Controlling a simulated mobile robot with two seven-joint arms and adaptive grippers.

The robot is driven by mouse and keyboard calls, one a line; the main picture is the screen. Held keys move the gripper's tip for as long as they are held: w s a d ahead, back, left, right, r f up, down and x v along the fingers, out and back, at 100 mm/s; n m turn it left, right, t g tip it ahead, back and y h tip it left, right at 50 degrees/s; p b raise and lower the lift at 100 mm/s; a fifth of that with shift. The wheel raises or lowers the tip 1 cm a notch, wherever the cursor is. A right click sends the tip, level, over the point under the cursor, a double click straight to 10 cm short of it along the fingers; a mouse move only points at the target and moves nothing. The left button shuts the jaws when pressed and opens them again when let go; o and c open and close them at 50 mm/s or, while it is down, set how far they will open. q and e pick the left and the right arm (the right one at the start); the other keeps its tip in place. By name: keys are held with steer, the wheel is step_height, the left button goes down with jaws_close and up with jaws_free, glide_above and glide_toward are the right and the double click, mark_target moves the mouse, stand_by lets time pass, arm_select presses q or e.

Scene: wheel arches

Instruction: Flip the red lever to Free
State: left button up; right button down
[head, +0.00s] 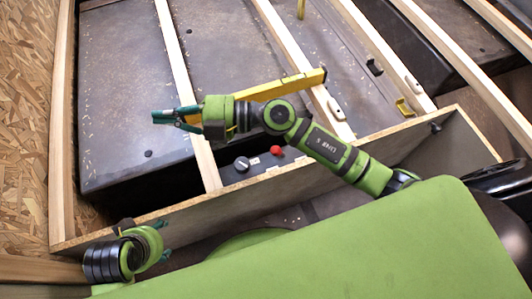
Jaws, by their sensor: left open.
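A round red knob (276,150), which may be the end of the red lever, shows on a dark panel low in the middle of the head view. The lever's stem and any Free marking are too small to make out. My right gripper (160,117) is up and left of the red knob, apart from it, over the dark wheel arch. Its teal fingers point left, and their gap is unclear. My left gripper (166,240) is open and empty at lower left, below the wooden board and well away from the knob.
A black dial (242,163) and a small light label (254,161) sit left of the red knob. A yellow bar (285,87) lies behind my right arm. Wooden slats (180,65) cross the dark wheel arch (120,90). A wooden board (120,235) runs along the front.

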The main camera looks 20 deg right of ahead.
step_height(320, 180, down, 8)
steer(key=s+n+g+h, duration=0.2)
steer(key=n+g+h, duration=0.1)
steer(key=g+h, duration=0.15)
steer(key=m+g+h, duration=0.2)
steer(key=m+h, duration=0.2)
steer(key=h, duration=0.9)
glide_above(279, 153)
steer(key=w+a, duration=0.1)
steer(key=a, duration=0.2)
step_height(279, 153, down, 12)
arm_select(q)
steer(key=shift+s+r+b, duration=0.15)
steer(key=shift+r+b, duration=0.1)
steer(key=shift+b, duration=0.1)
arm_select(e)
steer(key=shift+a+r+y, duration=0.1)
steer(key=shift+a+y, duration=0.05)
steer(key=shift+y, duration=0.2)
